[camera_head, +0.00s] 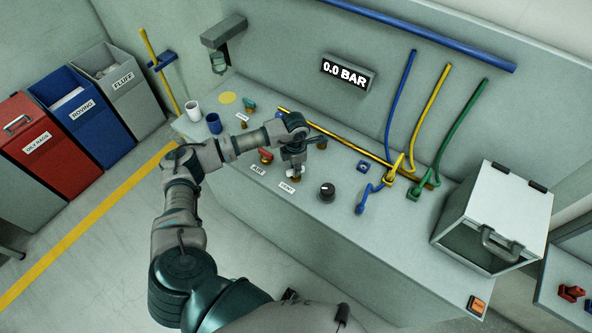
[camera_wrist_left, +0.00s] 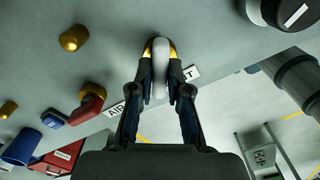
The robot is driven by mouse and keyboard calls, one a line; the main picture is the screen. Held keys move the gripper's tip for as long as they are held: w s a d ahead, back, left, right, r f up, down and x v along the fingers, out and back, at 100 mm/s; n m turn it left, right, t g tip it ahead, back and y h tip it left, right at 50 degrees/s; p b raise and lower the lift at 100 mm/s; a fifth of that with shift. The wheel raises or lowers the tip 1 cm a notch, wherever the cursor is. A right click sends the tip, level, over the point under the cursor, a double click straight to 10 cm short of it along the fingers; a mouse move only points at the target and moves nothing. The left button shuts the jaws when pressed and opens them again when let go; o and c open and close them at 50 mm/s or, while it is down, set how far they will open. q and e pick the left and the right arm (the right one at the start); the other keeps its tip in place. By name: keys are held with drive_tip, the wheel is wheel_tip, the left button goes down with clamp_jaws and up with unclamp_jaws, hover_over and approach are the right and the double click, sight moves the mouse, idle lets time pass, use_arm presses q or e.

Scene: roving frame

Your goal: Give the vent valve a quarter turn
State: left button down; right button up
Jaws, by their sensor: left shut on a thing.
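The vent valve shows in the head view as a pale handle (camera_head: 296,171) on a brass stem, just behind the VENT label (camera_head: 287,187) on the bench top. In the left wrist view its pale grey handle (camera_wrist_left: 161,56) stands between my fingers, with brass behind it. My left gripper (camera_head: 293,163) points down over the valve; in the left wrist view its fingertips (camera_wrist_left: 160,88) are shut on the handle from both sides. The fingers hide part of the label there. My right gripper is not in view.
A red-handled valve (camera_head: 265,155) with an AIR label stands to the left, and a black knob (camera_head: 327,191) to the right. A display (camera_head: 346,74) on the wall reads 0.0 BAR. A clear-fronted box (camera_head: 490,218) stands at the bench's right end.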

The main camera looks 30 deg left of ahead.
use_arm(q)
drive_tip(key=shift+a+f+m+b, duration=0.1)
drive_tip(key=shift+f+m+b, duration=0.1)
drive_tip(key=shift+m+b, duration=0.55)
drive_tip(key=m+b, duration=0.1)
drive_tip(key=m, duration=0.2)
drive_tip(key=m+b, duration=0.3)
drive_tip(key=m, duration=0.2)
drive_tip(key=shift+r, duration=0.15)
drive_tip(key=shift+r+m+b, duration=0.1)
drive_tip(key=shift+m+b, duration=0.35)
drive_tip(key=shift+m, duration=0.3)
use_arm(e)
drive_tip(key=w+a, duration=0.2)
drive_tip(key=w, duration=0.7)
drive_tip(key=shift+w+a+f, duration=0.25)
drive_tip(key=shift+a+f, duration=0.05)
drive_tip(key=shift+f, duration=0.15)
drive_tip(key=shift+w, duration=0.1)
use_arm(q)
drive_tip(key=c, duration=1.1)
unclamp_jaws()
drive_tip(key=shift+a, duration=0.1)
